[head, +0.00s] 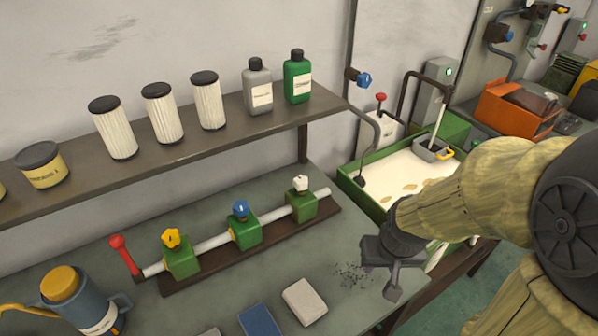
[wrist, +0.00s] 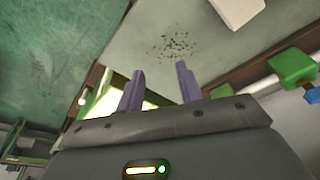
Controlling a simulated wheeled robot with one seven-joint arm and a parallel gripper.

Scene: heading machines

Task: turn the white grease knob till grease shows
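The white grease knob (head: 300,183) sits on top of the right-hand green block (head: 302,206) of a pipe rail on the bench. A blue knob (head: 240,209) and a yellow knob (head: 171,238) top the other two blocks. No grease is visible around the white knob. My gripper (head: 379,282) is over the bench's right end, to the right of and nearer than the white knob, apart from it. In the wrist view its two fingers (wrist: 160,83) stand apart with nothing between them. The white knob cannot be made out in that view.
A red lever (head: 121,251) stands at the rail's left end. A pale block (head: 304,301), a blue block (head: 261,320) and a blue-grey can (head: 85,306) are at the bench's front. A shelf (head: 200,124) with filters and bottles runs above the rail. Dark specks (head: 352,275) lie beside my gripper.

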